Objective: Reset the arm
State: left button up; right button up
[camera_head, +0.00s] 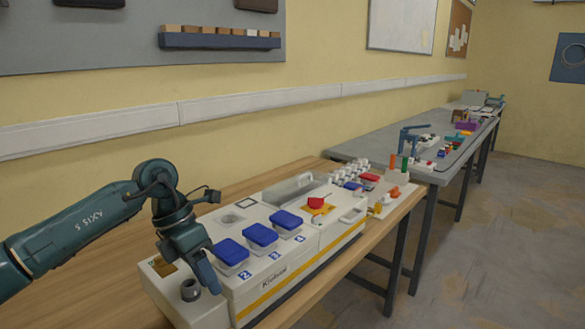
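My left arm comes in from the left, and its gripper (207,287) points down over the near left end of a white machine (270,292). The gripper is beside a small dark round part (190,290) on the machine's top. I cannot tell whether the fingers touch that part or how far apart they are. Along the machine's front are three blue-lidded boxes: one at left (231,252), a middle one (261,236) and a right one (286,221). Number labels sit in front of them. My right gripper is not in the picture.
The machine stands on a wooden table (95,290); bare wood lies behind and left of it. A red piece (316,202) lies on its yellow patch. A grey bench (372,148) with a blue frame (408,138) continues at the back right. Open floor (500,240) is at right.

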pick_arm(q)
jog(key=s+d+n+h+p, duration=0.1)
jog(key=s+d+n+h, duration=0.2)
jog(key=d+h, duration=0.25)
jog(key=s+d+r+n+t+h+p, duration=0.1)
jog(key=s+d+n+h, duration=0.2)
jog(key=d+h, duration=0.3)
jog(key=s+d+n+h, duration=0.2)
jog(key=s+d+h, duration=0.25)
jog(key=d, duration=0.25)
jog(key=w+a+f+n+t+y+p, duration=0.1)
jog(key=a+f+n+t+y, duration=0.55)
jog(key=n, duration=0.65)
jog(key=w+a+f+n+t+y+p, duration=0.1)
jog(key=a+f+n+t+y, duration=0.3)
jog(key=n+t, duration=0.75)
jog(key=s+a+f+n+g+y+p, duration=0.1)
jog(key=s+a+f+n+g+y, duration=0.5)
jog(key=s+f+n, duration=0.4)
jog(key=s+a+f+g, duration=0.1)
jog(key=s+f, duration=0.2)
jog(key=shift+f, duration=0.15)
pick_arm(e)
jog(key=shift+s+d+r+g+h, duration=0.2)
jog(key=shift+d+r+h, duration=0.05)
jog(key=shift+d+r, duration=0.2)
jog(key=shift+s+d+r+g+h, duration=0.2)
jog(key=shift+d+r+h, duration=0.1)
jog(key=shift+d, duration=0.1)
